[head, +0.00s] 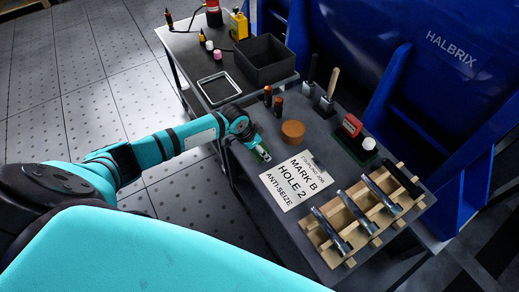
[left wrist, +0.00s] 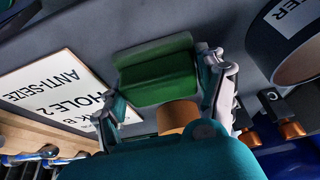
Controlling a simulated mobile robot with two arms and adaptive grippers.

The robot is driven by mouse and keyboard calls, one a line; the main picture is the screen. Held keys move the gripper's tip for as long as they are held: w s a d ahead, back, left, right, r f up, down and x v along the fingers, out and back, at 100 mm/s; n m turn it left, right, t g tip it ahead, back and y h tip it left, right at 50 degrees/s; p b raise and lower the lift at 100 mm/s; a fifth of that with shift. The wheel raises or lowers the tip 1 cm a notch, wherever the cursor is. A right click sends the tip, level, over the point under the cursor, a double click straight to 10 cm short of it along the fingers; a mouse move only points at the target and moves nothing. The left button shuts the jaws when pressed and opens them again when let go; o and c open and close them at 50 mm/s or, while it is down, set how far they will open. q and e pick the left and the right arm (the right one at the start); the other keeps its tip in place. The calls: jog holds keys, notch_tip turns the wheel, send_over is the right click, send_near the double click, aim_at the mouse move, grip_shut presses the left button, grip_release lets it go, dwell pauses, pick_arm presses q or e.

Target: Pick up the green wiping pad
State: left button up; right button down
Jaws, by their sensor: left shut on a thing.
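The green wiping pad (left wrist: 156,78) is a dark green block in the left wrist view, between the two fingers of my left gripper (left wrist: 165,98). The fingers are shut on the pad at its two ends. In the head view my left gripper (head: 262,153) is low at the table's left edge, beside the sign card, and mostly hides the pad. I cannot tell whether the pad still touches the table. My right gripper is not in view.
Close by are a sign card (head: 297,180) and a round brown puck (head: 292,132). A wooden rack (head: 334,261) with metal bolts stands at the front right. A black bin (head: 265,62) and a framed tray (head: 203,82) are further back. Blue machinery (head: 370,40) borders the right.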

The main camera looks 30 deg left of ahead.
aim_at(262, 144)
pick_arm(q)
jog(key=shift+c, duration=0.7)
jog(key=shift+r, duration=0.1)
jog(key=shift+r, duration=0.5)
notch_tip(262, 144, up, 2)
jog(key=shift+r, duration=0.1)
jog(key=s+d, duration=0.1)
jog(key=d, duration=0.4)
jog(key=s+d+r, duration=0.1)
jog(key=d, duration=0.4)
jog(key=s+d, duration=0.1)
jog(key=d, duration=0.4)
jog(key=shift+d+r+b, duration=0.35)
jog(key=shift+d, duration=0.05)
